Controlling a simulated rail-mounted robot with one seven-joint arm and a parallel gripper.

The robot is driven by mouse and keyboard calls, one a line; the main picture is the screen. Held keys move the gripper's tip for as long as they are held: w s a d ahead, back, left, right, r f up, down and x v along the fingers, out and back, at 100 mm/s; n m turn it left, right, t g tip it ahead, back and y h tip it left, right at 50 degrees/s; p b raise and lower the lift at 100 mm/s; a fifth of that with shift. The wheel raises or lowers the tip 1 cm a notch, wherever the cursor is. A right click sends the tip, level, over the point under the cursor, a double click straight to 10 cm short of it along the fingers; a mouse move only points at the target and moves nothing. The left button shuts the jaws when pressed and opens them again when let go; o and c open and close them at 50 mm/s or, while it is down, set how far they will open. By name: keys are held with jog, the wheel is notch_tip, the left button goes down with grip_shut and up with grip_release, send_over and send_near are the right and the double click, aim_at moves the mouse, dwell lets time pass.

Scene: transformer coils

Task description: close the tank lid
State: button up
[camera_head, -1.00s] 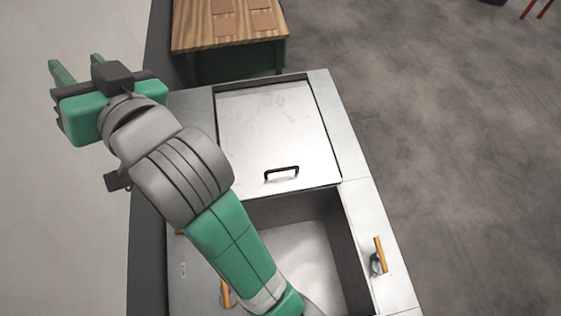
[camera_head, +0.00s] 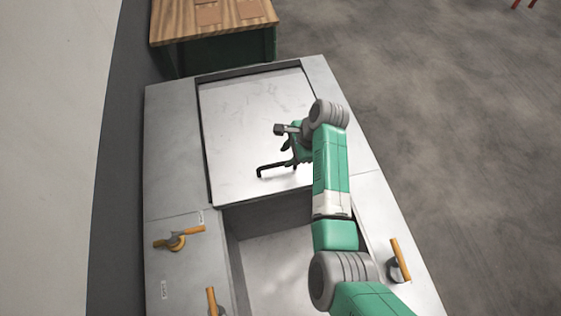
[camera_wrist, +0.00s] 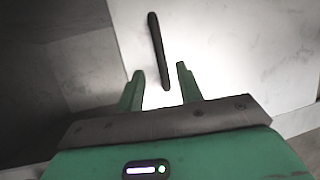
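The tank lid (camera_head: 240,125) is a flat metal plate covering the far part of the tank. Its black bar handle (camera_head: 270,168) stands near the lid's near edge. The near part of the tank opening (camera_head: 275,265) is uncovered. My gripper (camera_head: 287,155) is over the lid at the right end of the handle. In the wrist view my gripper (camera_wrist: 160,82) has its two green fingers apart, and the handle (camera_wrist: 158,50) shows between and beyond the fingertips. I cannot tell whether the handle's near end lies between them.
Orange-handled clamps sit on the rim: one at right (camera_head: 399,260), one at left (camera_head: 180,238), one near the front (camera_head: 212,302). A wooden-topped table (camera_head: 210,22) stands behind the tank.

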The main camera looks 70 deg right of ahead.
aim_at(278, 164)
jog(key=b+x, duration=0.1)
jog(key=x, duration=0.4)
jog(key=shift+w+f, duration=0.15)
jog(key=shift+f, duration=0.05)
grip_shut()
